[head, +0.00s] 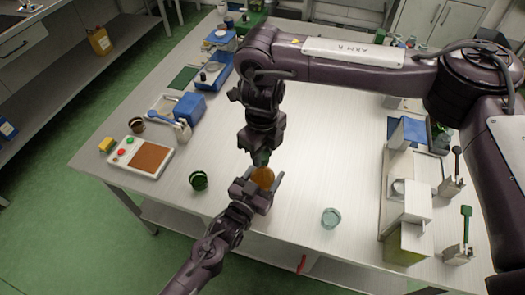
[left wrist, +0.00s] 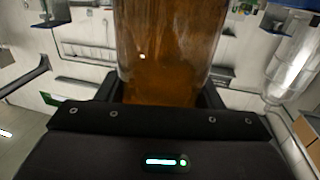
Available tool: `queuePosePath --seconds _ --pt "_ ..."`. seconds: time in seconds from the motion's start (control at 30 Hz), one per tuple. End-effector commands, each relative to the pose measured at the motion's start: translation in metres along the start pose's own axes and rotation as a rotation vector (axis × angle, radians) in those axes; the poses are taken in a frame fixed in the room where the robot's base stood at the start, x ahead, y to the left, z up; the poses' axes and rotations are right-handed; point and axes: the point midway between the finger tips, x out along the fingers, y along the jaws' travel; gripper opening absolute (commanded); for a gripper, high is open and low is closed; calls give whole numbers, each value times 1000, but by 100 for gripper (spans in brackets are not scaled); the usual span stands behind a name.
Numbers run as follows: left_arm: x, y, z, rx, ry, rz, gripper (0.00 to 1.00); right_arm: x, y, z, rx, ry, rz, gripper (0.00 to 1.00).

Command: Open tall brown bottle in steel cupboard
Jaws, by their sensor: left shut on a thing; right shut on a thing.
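The brown bottle (head: 264,177) is held over the front middle of the white table (head: 310,130). My left gripper (head: 256,187), coming from the lower left, is shut around its body; in the left wrist view the amber bottle (left wrist: 168,55) fills the space between the fingers. My right gripper (head: 261,148) reaches down from above and is shut on a dark green cap (head: 260,158) at the bottle's top. The fingers hide much of the cap and neck, so I cannot tell whether cap and bottle are apart. A grey cupboard (head: 440,22) stands at the back right.
A green cup (head: 199,180) stands left of the bottle, a clear glass dish (head: 331,217) to its right. A control box with coloured buttons (head: 139,154) and blue equipment (head: 189,107) line the left side. White apparatus (head: 407,213) stands at the right. The middle is clear.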

Motion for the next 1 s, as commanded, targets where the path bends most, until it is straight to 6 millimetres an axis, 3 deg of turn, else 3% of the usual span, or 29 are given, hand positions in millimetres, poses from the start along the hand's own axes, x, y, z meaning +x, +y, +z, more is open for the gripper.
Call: queuePosePath --seconds 0.47,1.0 --pt "0 1 -2 -1 5 2 0 -2 -2 1 6 -3 -4 0" --pt "0 1 -2 0 4 2 0 -20 -1 1 5 -4 -3 0"
